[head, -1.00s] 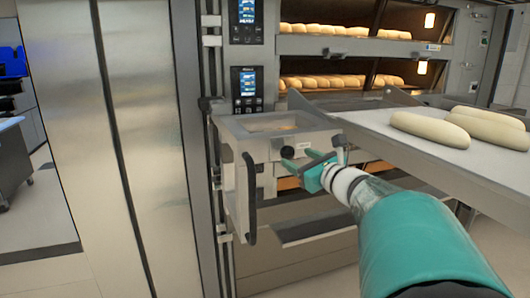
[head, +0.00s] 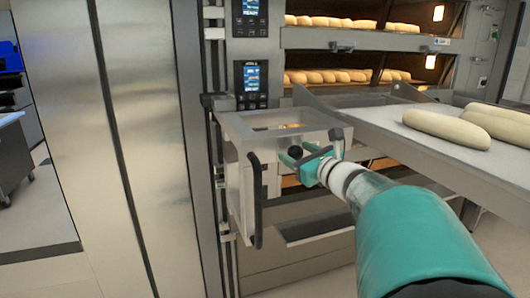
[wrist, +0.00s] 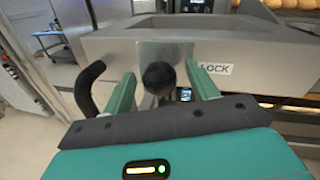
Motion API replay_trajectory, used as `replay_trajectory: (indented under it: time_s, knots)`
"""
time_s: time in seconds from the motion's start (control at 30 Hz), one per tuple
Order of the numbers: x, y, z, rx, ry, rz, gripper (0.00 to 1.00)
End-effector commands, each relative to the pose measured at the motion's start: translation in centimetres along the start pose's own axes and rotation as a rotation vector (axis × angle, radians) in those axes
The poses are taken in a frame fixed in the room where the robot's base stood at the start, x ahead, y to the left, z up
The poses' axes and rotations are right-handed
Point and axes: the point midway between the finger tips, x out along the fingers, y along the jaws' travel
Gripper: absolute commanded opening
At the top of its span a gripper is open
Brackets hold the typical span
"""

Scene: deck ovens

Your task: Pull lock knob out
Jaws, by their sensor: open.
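The lock knob (wrist: 159,78) is a round black ball on the front of a grey metal box, beside a white LOCK label (wrist: 216,69) in the wrist view. In the head view the knob (head: 295,152) shows at the tip of my gripper (head: 304,163). In the wrist view my gripper (wrist: 162,95) is open, with one green finger on each side of the knob. The knob's stem is mostly hidden behind the ball.
A black curved handle (head: 255,200) is on the box's left front. A loading board (head: 400,128) with several pale loaves (head: 446,129) reaches past on the right, above my arm. Oven decks with bread are behind. A steel panel (head: 135,150) stands left.

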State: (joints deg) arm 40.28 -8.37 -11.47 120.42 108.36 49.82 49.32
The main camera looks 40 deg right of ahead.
Motion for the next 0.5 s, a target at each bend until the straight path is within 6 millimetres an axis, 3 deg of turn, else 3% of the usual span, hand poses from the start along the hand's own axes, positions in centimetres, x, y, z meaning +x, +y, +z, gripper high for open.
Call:
replay_trajectory:
  time_s: [0.2,0.5]
  knots:
    - [-0.17,0.02,0.02,0.0,0.0,0.0,0.57]
    - [-0.13,0.01,0.03,0.0,0.0,0.0,0.0]
